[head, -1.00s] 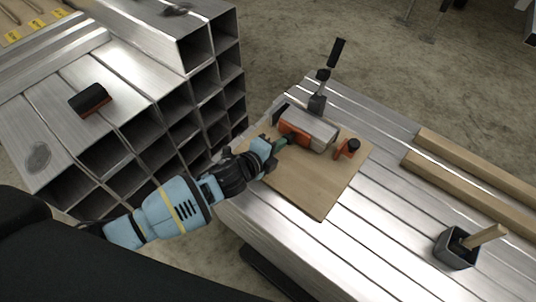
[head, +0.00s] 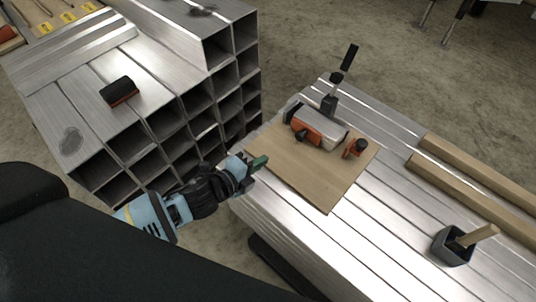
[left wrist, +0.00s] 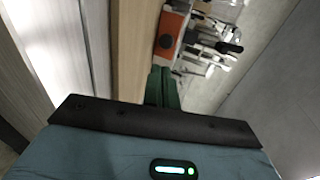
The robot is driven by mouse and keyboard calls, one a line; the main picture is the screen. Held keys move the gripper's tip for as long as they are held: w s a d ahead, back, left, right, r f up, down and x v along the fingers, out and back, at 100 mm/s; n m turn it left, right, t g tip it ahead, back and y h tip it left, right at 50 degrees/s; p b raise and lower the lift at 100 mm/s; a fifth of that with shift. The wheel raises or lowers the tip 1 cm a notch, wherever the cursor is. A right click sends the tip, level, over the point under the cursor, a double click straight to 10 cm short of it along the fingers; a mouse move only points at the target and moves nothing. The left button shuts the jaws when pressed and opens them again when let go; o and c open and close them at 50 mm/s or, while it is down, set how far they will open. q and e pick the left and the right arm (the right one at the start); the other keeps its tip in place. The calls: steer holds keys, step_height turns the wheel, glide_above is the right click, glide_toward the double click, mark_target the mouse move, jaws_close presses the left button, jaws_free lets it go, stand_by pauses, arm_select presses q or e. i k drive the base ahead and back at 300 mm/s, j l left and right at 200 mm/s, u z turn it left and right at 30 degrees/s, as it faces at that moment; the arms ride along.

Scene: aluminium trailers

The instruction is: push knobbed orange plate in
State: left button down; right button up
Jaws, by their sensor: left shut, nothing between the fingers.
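An orange plate with a black knob (head: 307,133) sits at the near left side of a silver metal block (head: 325,122) on a wooden board (head: 300,169). In the left wrist view the orange plate (left wrist: 174,25) shows beyond the fingers, with a dark knob on its face. A smaller orange piece with a black knob (head: 355,149) stands apart at the block's right. My left gripper (head: 260,163), with green fingers, is shut and empty over the board's left edge. It is apart from the plate. My right gripper is not in view.
The board lies on a stack of aluminium bars (head: 390,215). A black upright clamp handle (head: 340,75) rises behind the block. Wooden strips (head: 480,195) and a dark cup with a stick (head: 453,246) lie right. Square tubes (head: 185,95) are stacked left.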

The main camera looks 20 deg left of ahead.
mark_target(303, 131)
steer(key=i+j+z, duration=0.15)
steer(key=j+z, duration=0.25)
steer(key=j, duration=0.15)
steer(key=j+z, duration=0.35)
steer(key=j, duration=0.25)
